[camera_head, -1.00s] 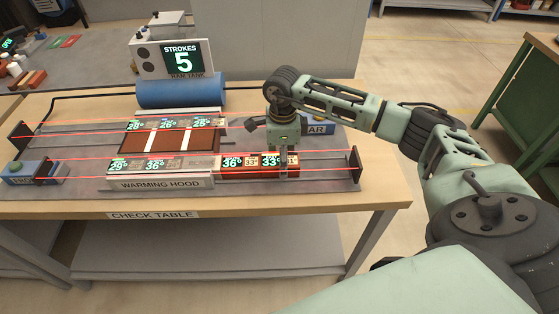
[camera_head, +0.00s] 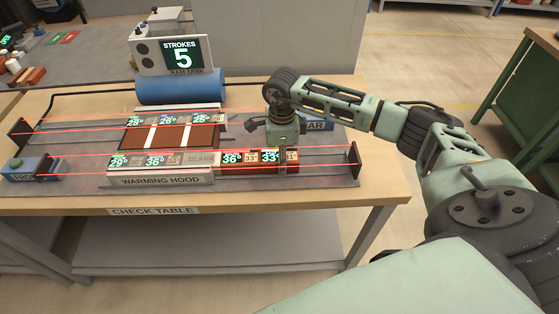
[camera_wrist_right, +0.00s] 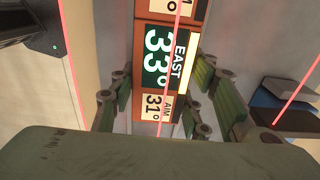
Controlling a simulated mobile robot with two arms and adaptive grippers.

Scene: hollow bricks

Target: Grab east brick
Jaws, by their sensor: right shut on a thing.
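The east brick (camera_head: 270,157) is reddish-brown, with a green 33° display and an aim label of 31°. It is at the right end of the front row on the check table. In the right wrist view the brick (camera_wrist_right: 163,62) shows its EAST label. My right gripper (camera_head: 284,160) comes down over it from above. In the wrist view its fingers (camera_wrist_right: 163,78) stand on both sides of the brick, shut on it. Whether the brick is clear of the rail bed cannot be told. My left gripper is not in view.
The warming hood (camera_head: 160,181) is further left. Red beams run along both lanes to a dark end post (camera_head: 355,160). A blue tank (camera_head: 182,92) and strokes display (camera_head: 182,55) stand behind.

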